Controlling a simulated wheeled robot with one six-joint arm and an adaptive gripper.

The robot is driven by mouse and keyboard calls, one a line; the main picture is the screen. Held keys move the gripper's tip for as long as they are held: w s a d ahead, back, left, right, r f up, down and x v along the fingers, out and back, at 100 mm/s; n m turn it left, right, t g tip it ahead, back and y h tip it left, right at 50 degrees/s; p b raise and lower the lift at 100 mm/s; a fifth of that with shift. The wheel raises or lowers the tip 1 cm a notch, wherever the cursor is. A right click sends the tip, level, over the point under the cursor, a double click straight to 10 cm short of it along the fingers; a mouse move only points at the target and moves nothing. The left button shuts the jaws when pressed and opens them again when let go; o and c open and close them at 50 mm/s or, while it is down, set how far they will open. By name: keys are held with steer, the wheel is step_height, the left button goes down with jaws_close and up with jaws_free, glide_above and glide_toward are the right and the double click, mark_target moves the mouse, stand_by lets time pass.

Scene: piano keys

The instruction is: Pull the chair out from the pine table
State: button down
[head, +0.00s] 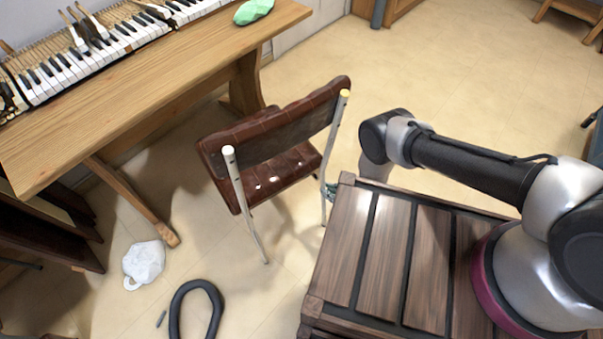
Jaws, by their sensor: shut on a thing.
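The chair (270,178) has a worn reddish-brown padded seat and backrest and pale metal tube legs. It stands upright on the floor, with its back toward me and its seat toward the pine table (165,85). The seat's far corner is close to the table's edge and trestle leg. My gripper (330,190) is low at the chair's right rear leg, just right of the seat, and shut on that leg. Only a small dark green part of it shows; my wrist and wooden base hide the rest.
A piano keyboard (100,42) and a green object (253,11) lie on the table. A white crumpled object (144,263) and a black hose loop (197,290) lie on the floor at lower left. The tiled floor (430,75) beyond my arm is clear.

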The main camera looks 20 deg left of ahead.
steer(key=d, duration=0.1)
steer(key=s+d, duration=0.1)
steer(key=d, duration=0.1)
steer(key=s+d, duration=0.1)
steer(key=d, duration=0.1)
stand_by(0.5)
steer(key=c, duration=1)
jaws_free()
steer(key=shift+c, duration=0.2)
